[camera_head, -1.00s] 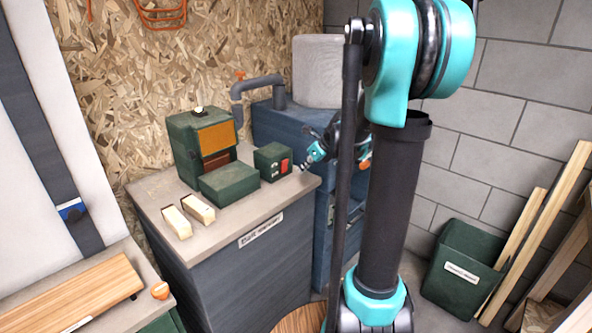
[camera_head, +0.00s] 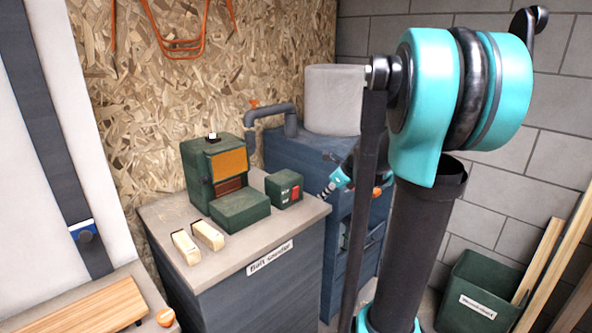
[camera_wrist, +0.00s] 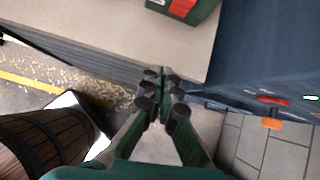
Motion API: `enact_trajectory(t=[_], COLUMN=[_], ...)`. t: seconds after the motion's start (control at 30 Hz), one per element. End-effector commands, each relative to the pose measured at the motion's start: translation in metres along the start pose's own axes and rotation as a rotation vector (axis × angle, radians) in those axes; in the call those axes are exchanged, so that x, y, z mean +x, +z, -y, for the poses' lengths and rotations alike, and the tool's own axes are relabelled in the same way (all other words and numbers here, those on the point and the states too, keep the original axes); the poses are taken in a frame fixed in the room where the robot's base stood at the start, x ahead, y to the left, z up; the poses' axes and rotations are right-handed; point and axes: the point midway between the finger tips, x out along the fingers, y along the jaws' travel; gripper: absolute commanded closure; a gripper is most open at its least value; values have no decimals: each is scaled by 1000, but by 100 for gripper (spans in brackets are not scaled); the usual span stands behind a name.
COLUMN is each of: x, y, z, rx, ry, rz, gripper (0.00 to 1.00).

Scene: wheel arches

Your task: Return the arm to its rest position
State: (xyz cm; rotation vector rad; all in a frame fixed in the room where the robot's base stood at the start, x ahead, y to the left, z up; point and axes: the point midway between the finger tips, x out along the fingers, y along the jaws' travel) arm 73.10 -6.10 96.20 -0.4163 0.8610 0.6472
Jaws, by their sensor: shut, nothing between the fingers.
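My arm (camera_head: 410,240) stands on the right of the head view, a dark column with a large teal joint at its top. My gripper (camera_wrist: 160,98) is in the middle of the wrist view, its dark fingertips together with nothing between them.
A grey-topped bench (camera_head: 262,232) labelled as a belt sander carries a green machine (camera_head: 222,180), a switch box (camera_head: 284,188) and two pale wood blocks (camera_head: 207,235). A blue cabinet (camera_wrist: 262,60) stands close beside my gripper. A green bin (camera_head: 478,292) stands by the block wall.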

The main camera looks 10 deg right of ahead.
Motion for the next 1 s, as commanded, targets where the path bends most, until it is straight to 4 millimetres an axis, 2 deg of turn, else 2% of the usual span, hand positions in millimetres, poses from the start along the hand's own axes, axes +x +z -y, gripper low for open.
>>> enact_trajectory(t=[0.27,0.6,0.8,1.0], x=[4,3,0,-2], y=[-52,-133,-177,-200], z=[-69,-144,-174,-187], rx=[-691,-1640,-2118,-2365], ry=[20,148,266,344], rz=[-120,-271,-334,-362], gripper=[100,100,100,100])
